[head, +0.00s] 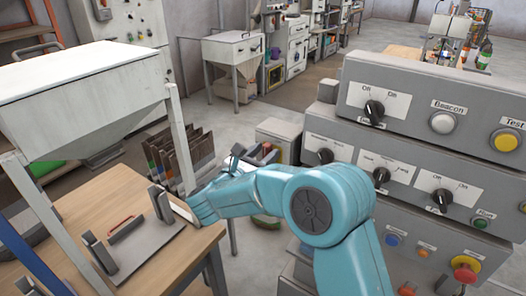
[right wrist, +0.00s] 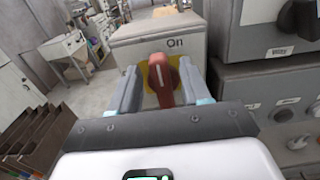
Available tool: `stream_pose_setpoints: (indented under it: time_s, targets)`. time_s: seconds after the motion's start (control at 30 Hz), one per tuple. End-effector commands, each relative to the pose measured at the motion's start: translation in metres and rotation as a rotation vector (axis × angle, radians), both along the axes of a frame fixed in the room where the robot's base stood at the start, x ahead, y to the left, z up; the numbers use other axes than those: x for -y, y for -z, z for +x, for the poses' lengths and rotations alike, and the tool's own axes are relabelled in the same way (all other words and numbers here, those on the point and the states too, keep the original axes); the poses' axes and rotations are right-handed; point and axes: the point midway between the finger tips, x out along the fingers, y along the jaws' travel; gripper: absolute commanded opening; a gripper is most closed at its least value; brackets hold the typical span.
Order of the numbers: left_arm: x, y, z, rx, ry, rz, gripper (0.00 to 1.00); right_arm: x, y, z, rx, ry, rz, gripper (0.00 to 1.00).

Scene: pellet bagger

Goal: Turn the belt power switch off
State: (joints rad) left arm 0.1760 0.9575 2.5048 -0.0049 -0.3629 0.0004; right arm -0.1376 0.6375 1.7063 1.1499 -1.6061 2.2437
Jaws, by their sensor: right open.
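A red rotary switch (right wrist: 161,76) with a white line on its handle sits on a yellow plate on a grey box (right wrist: 130,40). The word "On" is printed at its upper right; its handle stands about upright in the right wrist view. My right gripper (right wrist: 160,88) is open, with one finger on each side of the red handle. I cannot tell whether the fingers touch it. In the head view my right gripper (head: 252,160) is at the grey box (head: 279,133), and my arm hides most of the switch. My left gripper is not in view.
A grey control panel (head: 350,150) with black knobs and coloured buttons stands close on the right. A wooden bench (head: 95,205) with a grey fixture and a white hopper (head: 85,75) are on the left. Brown bins (head: 185,155) stand behind the bench. Open floor lies beyond.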

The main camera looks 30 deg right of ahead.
Motion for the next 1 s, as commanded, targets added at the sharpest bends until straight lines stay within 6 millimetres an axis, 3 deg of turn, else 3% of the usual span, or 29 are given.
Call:
stream_pose_setpoints:
  time_s: [0.17, 0.3, 0.67, 1.0]
  targets:
    - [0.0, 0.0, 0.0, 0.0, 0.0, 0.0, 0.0, 0.0, 0.0, 0.0, 0.0, 0.0, 0.0, 0.47]
    - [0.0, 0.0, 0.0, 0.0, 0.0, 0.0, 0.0, 0.0, 0.0, 0.0, -0.001, 0.001, 0.0, 0.07]
    - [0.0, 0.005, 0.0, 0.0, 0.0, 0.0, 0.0, 0.0, 0.003, 0.0, -0.019, 0.001, -0.006, 0.06]
    - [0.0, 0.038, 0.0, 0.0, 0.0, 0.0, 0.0, -0.002, 0.009, 0.003, -0.189, 0.0, -0.075, 0.06]
